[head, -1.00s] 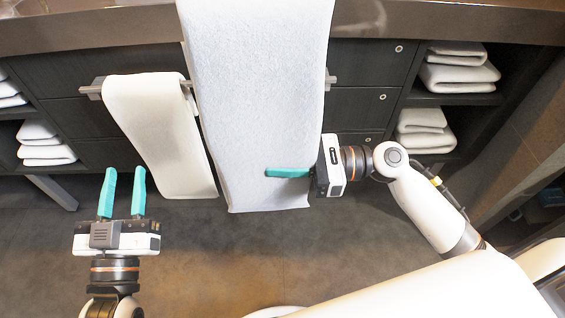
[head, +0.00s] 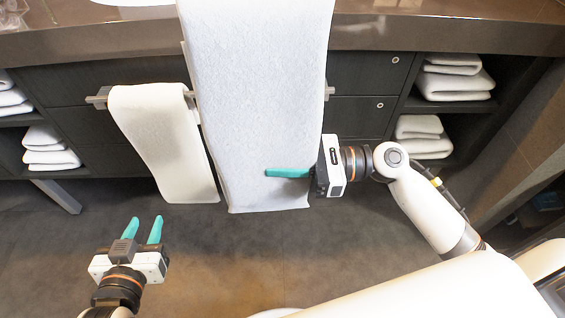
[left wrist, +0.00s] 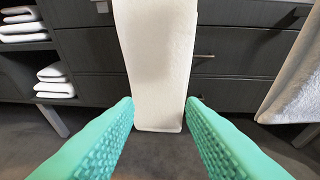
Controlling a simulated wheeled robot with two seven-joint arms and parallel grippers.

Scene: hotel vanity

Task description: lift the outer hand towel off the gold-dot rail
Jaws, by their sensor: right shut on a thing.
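A wide white towel (head: 255,95) hangs in front of the vanity and runs out of the top of the head view. My right gripper (head: 289,172) is shut on its lower right part. One teal finger lies across its front and the other is hidden. A narrower white towel (head: 165,140) hangs on the rail (head: 97,99) to its left. My left gripper (head: 143,229) is open and empty, below and apart from the narrower towel. In the left wrist view this towel (left wrist: 157,65) hangs ahead between the open fingers, and the wide towel (left wrist: 295,85) shows at the right edge. No gold dot is discernible.
The brown countertop (head: 100,40) overhangs dark drawers (head: 360,115). Folded towels sit on open shelves at the right (head: 455,78) and left (head: 50,148). A cabinet leg (head: 58,195) stands at the left. The floor (head: 220,250) around my left gripper is clear.

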